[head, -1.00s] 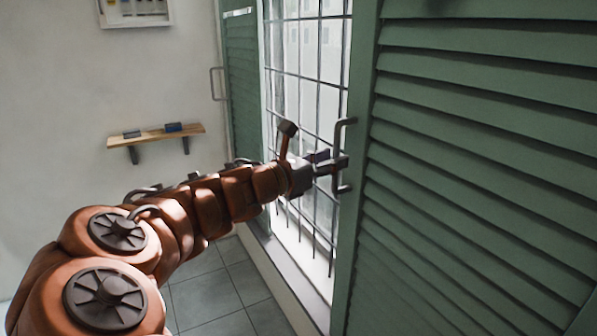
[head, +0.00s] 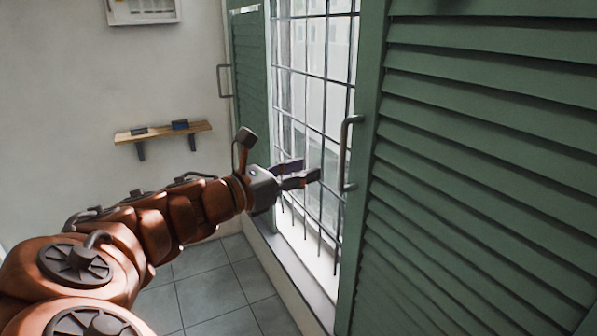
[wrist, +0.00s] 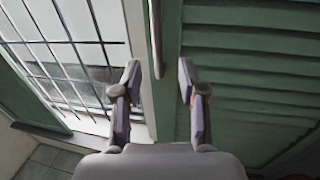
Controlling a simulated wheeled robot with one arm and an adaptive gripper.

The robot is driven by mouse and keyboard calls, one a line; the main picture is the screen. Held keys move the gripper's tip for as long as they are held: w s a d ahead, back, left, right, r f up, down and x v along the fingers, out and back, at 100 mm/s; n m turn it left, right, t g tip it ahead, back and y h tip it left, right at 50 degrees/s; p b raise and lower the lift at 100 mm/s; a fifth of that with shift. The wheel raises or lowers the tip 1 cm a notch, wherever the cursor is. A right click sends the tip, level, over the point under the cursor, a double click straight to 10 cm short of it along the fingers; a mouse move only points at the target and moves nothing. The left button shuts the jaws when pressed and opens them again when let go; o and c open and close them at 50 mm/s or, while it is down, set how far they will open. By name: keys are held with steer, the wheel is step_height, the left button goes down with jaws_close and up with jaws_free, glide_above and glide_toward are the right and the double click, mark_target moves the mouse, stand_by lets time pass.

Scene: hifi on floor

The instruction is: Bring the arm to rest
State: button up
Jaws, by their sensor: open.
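My gripper (head: 304,172) is open and empty in the head view. It is left of the grey handle (head: 348,152) on the near green shutter (head: 470,170), apart from it. In the wrist view the two fingers of my gripper (wrist: 158,90) stand wide apart. The handle (wrist: 155,40) shows ahead, between and beyond the fingertips, at the edge of the green shutter (wrist: 245,60).
A barred window (head: 315,100) is behind my gripper. A second green shutter (head: 248,80) with a handle (head: 223,80) is at its far side. A wooden shelf (head: 163,134) with small dark items hangs on the back wall. The tiled floor (head: 215,280) looks clear.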

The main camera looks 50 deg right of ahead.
steer(key=shift+a, duration=0.2)
stand_by(0.5)
steer(key=s+a+f+m+t+y, duration=0.1)
steer(key=s+a+f+m+y, duration=0.25)
steer(key=f, duration=0.45)
steer(key=s+a+f+m+y, duration=0.2)
steer(key=s+f+m+y, duration=0.25)
steer(key=f, duration=0.25)
steer(key=s+a+f+m+y, duration=0.1)
steer(key=a+f+m+y, duration=0.2)
steer(key=a, duration=0.8)
steer(key=s+a+f+m+t+y, duration=0.1)
steer(key=a+f+m+y, duration=0.3)
steer(key=a, duration=0.7)
step_height(320, 180, down, 3)
steer(key=shift+s+r+t+y, duration=0.25)
steer(key=shift+s+y, duration=0.4)
steer(key=shift+y, duration=0.55)
steer(key=shift+s, duration=0.1)
